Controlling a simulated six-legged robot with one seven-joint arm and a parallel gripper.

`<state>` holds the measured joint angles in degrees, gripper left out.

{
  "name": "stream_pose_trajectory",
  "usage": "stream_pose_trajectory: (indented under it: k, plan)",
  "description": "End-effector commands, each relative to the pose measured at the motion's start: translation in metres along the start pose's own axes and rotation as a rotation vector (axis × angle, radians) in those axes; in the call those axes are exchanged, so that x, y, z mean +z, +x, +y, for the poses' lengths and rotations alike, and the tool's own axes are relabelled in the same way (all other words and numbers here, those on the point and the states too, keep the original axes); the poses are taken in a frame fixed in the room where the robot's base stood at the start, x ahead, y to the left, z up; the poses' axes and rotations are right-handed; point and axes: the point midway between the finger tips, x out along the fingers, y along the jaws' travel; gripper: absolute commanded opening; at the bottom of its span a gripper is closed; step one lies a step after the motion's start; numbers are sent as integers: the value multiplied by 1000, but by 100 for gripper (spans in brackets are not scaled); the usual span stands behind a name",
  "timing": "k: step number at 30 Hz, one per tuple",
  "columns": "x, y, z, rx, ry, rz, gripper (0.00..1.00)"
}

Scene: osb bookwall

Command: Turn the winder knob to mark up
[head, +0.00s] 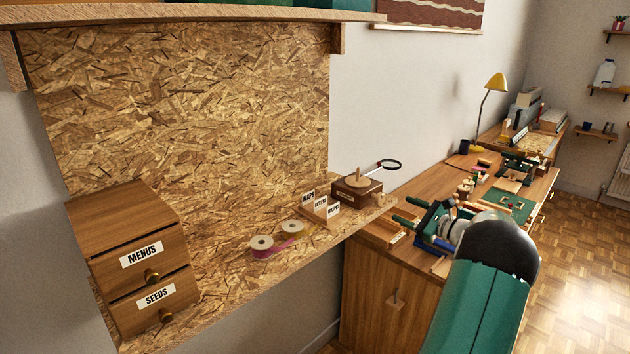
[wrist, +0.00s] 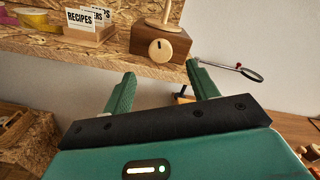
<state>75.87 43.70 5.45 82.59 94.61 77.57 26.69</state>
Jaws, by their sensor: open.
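The winder is a dark wooden box (head: 357,193) with a pale post on top, at the right end of the OSB shelf. In the wrist view the winder box (wrist: 142,38) shows its front with a round pale knob (wrist: 160,49). A short dark mark shows on the knob's face; its exact angle is too small to tell. My gripper (wrist: 160,69) is open and empty, its two green fingers pointing at the winder, apart from the knob. In the head view my gripper (head: 401,211) is just right of the shelf end; the knob is hard to make out there.
Left of the winder are a card box (head: 320,212) with labels and ribbon spools (head: 262,244). A drawer unit (head: 136,250) stands at the shelf's left. A magnifying glass (wrist: 250,75) sticks out right of the winder. A cluttered wooden bench (head: 385,262) lies below right.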

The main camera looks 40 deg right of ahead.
Motion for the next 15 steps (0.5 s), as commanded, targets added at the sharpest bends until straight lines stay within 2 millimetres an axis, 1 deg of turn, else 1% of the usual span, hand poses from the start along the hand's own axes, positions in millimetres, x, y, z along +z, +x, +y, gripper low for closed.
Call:
stream_pose_trajectory:
  k: [1,3,15]
  plan:
    - [0,10,0,1,0,0,59]
    - [0,22,0,2,1,0,59]
    - [0,94,0,1,2,-1,59]
